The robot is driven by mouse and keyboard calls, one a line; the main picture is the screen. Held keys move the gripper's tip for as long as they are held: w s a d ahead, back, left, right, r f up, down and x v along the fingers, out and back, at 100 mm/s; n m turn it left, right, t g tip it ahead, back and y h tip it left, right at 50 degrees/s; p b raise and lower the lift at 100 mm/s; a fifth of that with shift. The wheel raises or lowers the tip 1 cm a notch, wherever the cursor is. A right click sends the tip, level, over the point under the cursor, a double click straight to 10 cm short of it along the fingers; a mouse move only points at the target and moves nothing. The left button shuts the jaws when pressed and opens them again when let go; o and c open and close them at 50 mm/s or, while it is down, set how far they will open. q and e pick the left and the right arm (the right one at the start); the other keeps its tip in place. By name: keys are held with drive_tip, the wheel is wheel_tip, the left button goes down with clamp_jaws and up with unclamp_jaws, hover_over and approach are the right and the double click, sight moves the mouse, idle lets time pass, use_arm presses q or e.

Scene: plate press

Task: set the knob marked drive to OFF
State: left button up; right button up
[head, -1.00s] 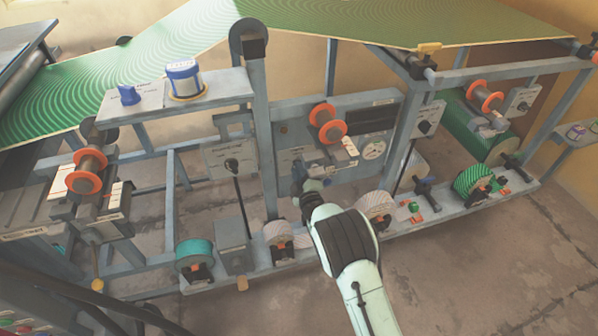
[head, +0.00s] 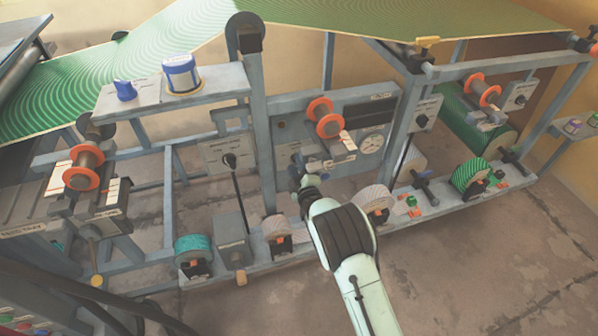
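My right gripper (head: 297,172) reaches up from the bottom of the head view to the grey machine panel (head: 365,105). Its fingertips are small, dark and partly hidden by my wrist, so I cannot tell whether they are open or touch anything. A small labelled plate (head: 290,151) is at the panel's lower left, right behind the gripper; any knob there is hidden. I cannot read "drive" on any label. My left gripper is out of view.
An orange-ended roller (head: 325,118) and a round gauge (head: 373,143) sit close to my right gripper. An upright post (head: 260,130) stands just left of it. Spools, including a teal one (head: 193,247), line the lower rail. The floor in front is open.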

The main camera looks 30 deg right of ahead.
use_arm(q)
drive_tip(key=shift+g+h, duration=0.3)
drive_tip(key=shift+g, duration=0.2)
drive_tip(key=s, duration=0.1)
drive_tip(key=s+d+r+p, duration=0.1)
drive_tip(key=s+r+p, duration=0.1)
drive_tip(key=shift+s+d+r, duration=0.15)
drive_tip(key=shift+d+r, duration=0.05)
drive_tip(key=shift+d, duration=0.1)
use_arm(e)
drive_tip(key=v, duration=1.3)
drive_tip(key=shift+s, duration=0.15)
drive_tip(key=shift+a, duration=0.1)
